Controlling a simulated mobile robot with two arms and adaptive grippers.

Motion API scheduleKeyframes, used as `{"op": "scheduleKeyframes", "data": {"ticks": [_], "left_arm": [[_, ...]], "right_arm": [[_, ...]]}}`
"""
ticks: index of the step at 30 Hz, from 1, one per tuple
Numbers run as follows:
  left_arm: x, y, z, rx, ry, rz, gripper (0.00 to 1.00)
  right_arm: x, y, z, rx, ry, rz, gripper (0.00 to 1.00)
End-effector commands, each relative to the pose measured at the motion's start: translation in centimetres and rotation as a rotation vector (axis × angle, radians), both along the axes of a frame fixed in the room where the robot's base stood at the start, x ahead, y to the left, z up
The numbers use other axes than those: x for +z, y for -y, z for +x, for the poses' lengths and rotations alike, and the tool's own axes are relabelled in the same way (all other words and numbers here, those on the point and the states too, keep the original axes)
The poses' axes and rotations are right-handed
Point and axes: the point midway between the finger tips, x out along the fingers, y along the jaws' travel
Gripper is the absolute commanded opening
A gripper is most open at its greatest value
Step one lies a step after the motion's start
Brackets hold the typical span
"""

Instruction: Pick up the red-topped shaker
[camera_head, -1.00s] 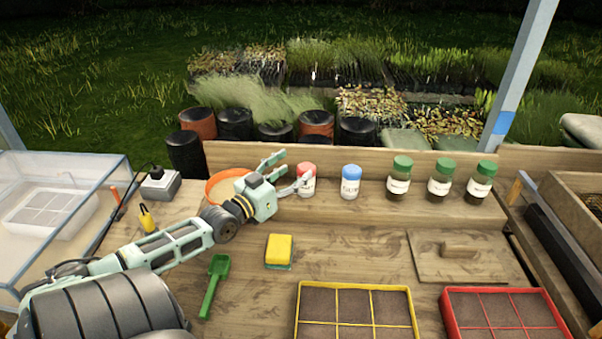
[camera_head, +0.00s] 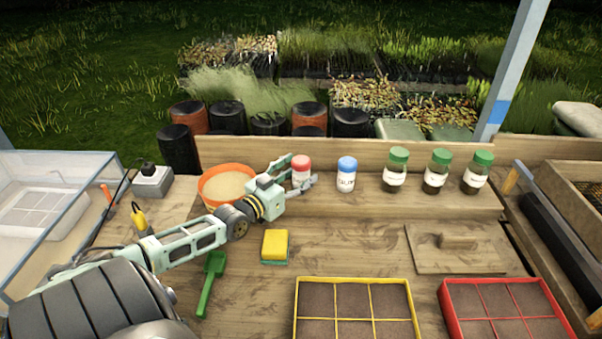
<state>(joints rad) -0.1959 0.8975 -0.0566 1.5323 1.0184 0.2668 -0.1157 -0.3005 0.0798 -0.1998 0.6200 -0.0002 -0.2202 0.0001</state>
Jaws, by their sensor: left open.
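The red-topped shaker (camera_head: 301,169) stands upright on the raised wooden shelf at the back of the bench. It has a white body and a red lid. My left gripper (camera_head: 298,172) is open, with one finger reaching behind or beside the shaker on its left and the other crossing low in front of it on the right. The shaker's lower part is partly hidden by the gripper. I cannot tell whether the fingers touch it. My right gripper is out of view.
A blue-topped shaker (camera_head: 347,174) stands close to the right, then several green-topped jars (camera_head: 395,171). An orange bowl (camera_head: 213,172) is just left of my gripper. A yellow sponge (camera_head: 275,245), green scoop (camera_head: 210,283) and seed trays (camera_head: 297,301) lie in front.

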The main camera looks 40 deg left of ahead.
Motion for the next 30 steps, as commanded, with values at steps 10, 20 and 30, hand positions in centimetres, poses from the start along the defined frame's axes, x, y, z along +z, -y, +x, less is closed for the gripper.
{"op": "scheduleKeyframes", "data": {"ticks": [10, 20, 30], "left_arm": [[-0.03, -0.04, 1.23, 0.0, -0.001, 0.001, 0.63], [-0.02, -0.03, 1.21, 0.0, -0.001, 0.001, 0.41], [-0.03, -0.03, 1.21, 0.0, -0.001, 0.001, 0.12]], "right_arm": [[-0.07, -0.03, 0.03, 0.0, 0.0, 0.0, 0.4], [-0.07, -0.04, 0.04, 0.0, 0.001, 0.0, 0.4], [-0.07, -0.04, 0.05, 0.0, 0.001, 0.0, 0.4]]}}
